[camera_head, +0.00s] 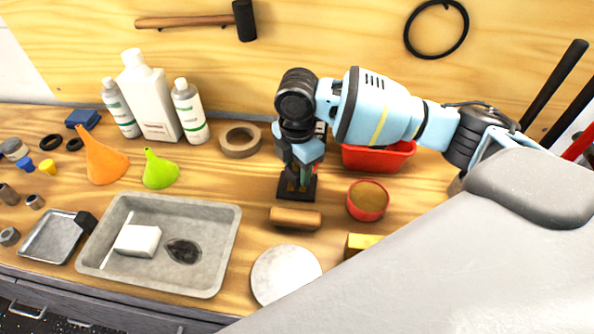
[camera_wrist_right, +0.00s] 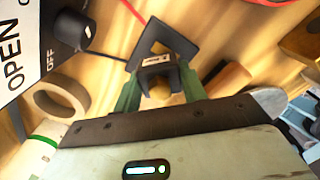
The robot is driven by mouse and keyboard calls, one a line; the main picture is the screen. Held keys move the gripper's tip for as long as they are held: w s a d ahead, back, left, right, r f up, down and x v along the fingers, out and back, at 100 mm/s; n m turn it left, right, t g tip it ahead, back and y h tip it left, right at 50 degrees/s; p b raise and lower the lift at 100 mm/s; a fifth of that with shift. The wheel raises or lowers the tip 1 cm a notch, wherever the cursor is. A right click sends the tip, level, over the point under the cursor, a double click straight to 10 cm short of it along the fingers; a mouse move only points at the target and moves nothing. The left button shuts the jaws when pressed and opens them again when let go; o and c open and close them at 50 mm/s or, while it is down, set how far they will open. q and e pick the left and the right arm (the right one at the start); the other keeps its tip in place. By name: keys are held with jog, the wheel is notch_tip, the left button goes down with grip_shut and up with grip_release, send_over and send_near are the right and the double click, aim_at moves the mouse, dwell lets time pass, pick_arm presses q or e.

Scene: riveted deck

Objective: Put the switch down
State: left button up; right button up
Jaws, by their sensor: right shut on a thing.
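The switch (camera_head: 297,190) is a dark, square-based piece below my right gripper (camera_head: 299,170) in the head view, near the middle of the bench. In the right wrist view the switch (camera_wrist_right: 178,38) shows a black base and a small label between the green fingers of my right gripper (camera_wrist_right: 160,90). The gripper points down and is shut on the switch. Its base is at or just above the wood; I cannot tell whether it touches. My left gripper is out of view.
A wooden cylinder (camera_head: 295,218) lies just in front, and a red round tin (camera_head: 367,201) stands to the right. A red bin (camera_head: 378,158) is behind, partly hidden by my arm. A tape roll (camera_head: 240,140) and grey tray (camera_head: 228,235) are to the left.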

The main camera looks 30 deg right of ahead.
jog(key=shift+f, duration=0.7)
jog(key=shift+f, duration=0.2)
jog(key=o, duration=1)
notch_tip(320, 180, up, 11)
jog(key=shift+r+p, duration=0.15)
jog(key=shift+p, duration=0.35)
jog(key=shift+r, duration=0.55)
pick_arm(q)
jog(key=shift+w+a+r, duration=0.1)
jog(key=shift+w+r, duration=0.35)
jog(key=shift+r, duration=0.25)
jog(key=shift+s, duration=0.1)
pick_arm(e)
jog(key=shift+f, duration=0.1)
